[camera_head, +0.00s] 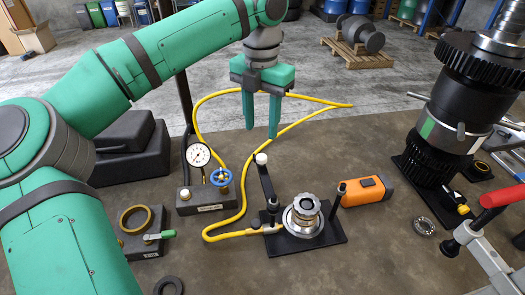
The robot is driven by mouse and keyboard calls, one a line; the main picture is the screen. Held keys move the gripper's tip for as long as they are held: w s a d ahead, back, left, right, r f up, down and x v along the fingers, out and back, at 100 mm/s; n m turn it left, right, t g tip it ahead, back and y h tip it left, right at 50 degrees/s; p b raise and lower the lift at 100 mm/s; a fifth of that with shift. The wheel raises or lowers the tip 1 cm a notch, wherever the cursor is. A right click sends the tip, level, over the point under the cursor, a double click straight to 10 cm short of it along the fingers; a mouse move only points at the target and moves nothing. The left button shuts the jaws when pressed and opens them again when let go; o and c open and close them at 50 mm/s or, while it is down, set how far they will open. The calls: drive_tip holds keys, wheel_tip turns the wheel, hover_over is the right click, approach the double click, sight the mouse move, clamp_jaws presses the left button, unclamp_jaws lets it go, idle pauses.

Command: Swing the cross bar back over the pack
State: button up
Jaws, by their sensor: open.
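The pack (304,214) is a silvery stepped cylinder standing upright on a black base plate (328,236). A short black post (339,194) stands at its right. The black cross bar (266,183) is at the pack's left, turned away toward the back, with a pale knob (261,159) on its far end. Its near end is by a post at the plate's left; nothing lies across the top of the pack. My gripper (260,132) points down with two green fingers apart and empty. It appears above and behind the knob, not touching it.
A yellow hose (240,195) loops around the fixture to a gauge block (203,200) with a blue valve wheel. An orange device (360,191) lies right of the plate. A tall black gear assembly (463,110) and a red-handled clamp (490,215) stand further right.

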sight(262, 156)
wheel_tip(262, 156, down, 9)
drive_tip(key=shift+f, duration=0.2)
idle(0.3)
clamp_jaws()
